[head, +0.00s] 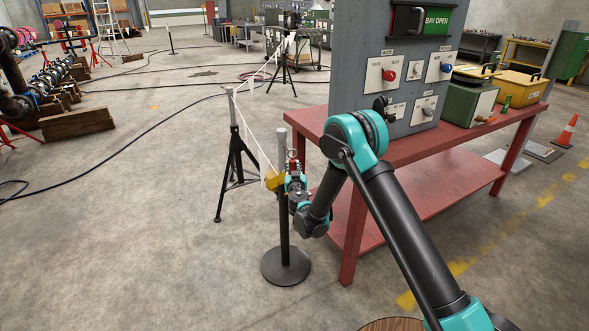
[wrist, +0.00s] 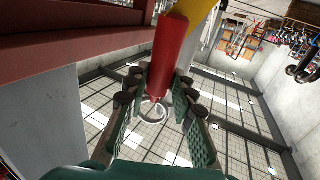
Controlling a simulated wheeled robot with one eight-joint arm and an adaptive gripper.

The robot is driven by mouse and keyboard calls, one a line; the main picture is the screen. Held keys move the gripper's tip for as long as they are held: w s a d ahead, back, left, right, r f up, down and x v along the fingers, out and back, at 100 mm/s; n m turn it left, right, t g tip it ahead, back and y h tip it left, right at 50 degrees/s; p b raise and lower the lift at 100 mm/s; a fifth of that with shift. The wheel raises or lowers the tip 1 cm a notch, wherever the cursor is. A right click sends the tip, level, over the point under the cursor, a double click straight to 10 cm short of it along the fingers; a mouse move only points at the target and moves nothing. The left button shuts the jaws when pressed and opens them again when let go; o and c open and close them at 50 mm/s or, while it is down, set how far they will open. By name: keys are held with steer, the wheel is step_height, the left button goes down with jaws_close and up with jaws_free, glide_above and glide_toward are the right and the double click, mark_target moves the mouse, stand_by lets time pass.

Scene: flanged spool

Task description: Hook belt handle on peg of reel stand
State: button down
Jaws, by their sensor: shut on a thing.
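My gripper (head: 294,182) is beside the upper part of a dark post on a round base (head: 285,265). In the wrist view, its two fingers (wrist: 156,92) flank a red handle (wrist: 166,58), shut on it. A yellow part (wrist: 196,10) adjoins the handle; a yellow piece (head: 273,181) also shows at the post in the head view. A pale ring or hook (wrist: 152,111) shows below the handle's end. A white belt (head: 255,137) runs from the yellow piece to a black tripod stand (head: 236,165). I cannot make out a separate peg.
A red table (head: 420,148) with a grey control panel (head: 395,60) stands right of the post, close to my arm. Another tripod (head: 289,68) stands farther back. Black cables (head: 130,150) cross the floor at left. Floor in front of the post is clear.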

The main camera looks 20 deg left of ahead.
steer(key=shift+w+a+f, duration=0.3)
steer(key=shift+w+a, duration=0.6)
steer(key=shift+a, duration=0.15)
steer(key=shift+w+a+f, duration=0.25)
steer(key=shift+w+a, duration=0.6)
steer(key=shift+a, duration=0.15)
steer(key=c, duration=1.2)
jaws_free()
steer(key=shift+f, duration=0.1)
